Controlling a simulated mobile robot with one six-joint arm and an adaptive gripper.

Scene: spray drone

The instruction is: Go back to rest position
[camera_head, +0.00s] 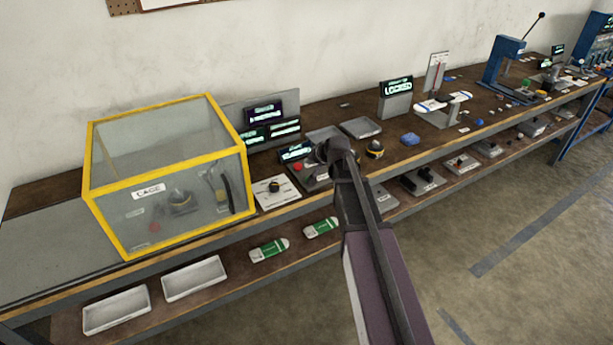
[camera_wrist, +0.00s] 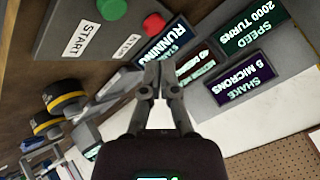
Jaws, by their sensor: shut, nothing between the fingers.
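My gripper (camera_wrist: 158,78) shows in the wrist view with its two fingers closed together and nothing between them. It is in front of a lit display reading RUNNING (camera_wrist: 168,40), beside a grey control box (camera_wrist: 60,35). The box has a green START button (camera_wrist: 111,8) and a red button (camera_wrist: 153,23). In the head view my arm reaches over the bench, and its dark end is close to the control box and displays. The fingers cannot be made out clearly there.
A yellow-framed clear cage (camera_head: 165,111) stands on the bench at left. A LOCKED display (camera_head: 397,87), a white drone-like model (camera_head: 442,103) and a blue press (camera_head: 500,65) stand to the right. White trays (camera_head: 117,309) lie on the lower shelf. The floor at right is clear.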

